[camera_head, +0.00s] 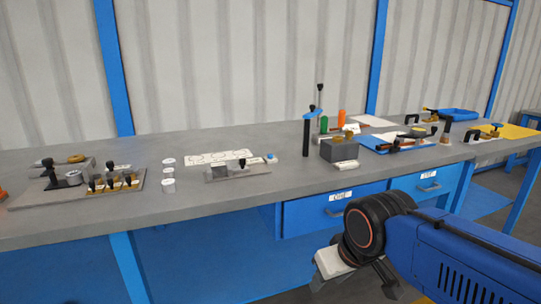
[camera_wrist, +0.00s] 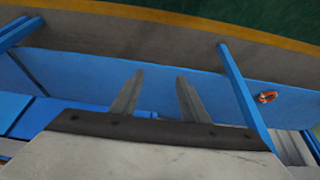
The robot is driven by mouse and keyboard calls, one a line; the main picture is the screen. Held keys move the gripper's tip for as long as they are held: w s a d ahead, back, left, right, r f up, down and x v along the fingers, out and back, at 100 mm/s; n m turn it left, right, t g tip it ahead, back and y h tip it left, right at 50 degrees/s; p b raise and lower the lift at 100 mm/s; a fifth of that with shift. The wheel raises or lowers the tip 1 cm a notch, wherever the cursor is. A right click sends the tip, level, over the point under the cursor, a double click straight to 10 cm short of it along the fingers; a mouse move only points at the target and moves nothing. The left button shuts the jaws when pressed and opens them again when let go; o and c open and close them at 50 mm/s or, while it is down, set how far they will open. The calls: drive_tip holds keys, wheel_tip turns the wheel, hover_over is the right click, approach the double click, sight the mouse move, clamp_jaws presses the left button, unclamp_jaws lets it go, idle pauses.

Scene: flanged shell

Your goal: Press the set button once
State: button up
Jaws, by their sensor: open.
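A small blue-topped piece (camera_head: 269,157) stands on the grey workbench (camera_head: 235,194), at the right end of a small grey fixture plate (camera_head: 238,171). It looks like a button, but its label is too small to read, so I cannot tell whether it is the set button. My gripper shows in the wrist view (camera_wrist: 160,76) with its two fingers apart and nothing between them. In the head view it is low in front of the bench, to the right of and well apart from that piece. The wrist view shows no button.
White cylinders (camera_head: 168,174) and a plate of dark knobs (camera_head: 116,181) stand on the left. A grey box (camera_head: 340,149) and a dark post (camera_head: 306,136) stand right of the fixture. Blue drawers (camera_head: 333,206) hang under the bench. An orange ring (camera_wrist: 267,97) shows in the wrist view.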

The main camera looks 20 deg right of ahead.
clamp_jaws()
idle(1.3)
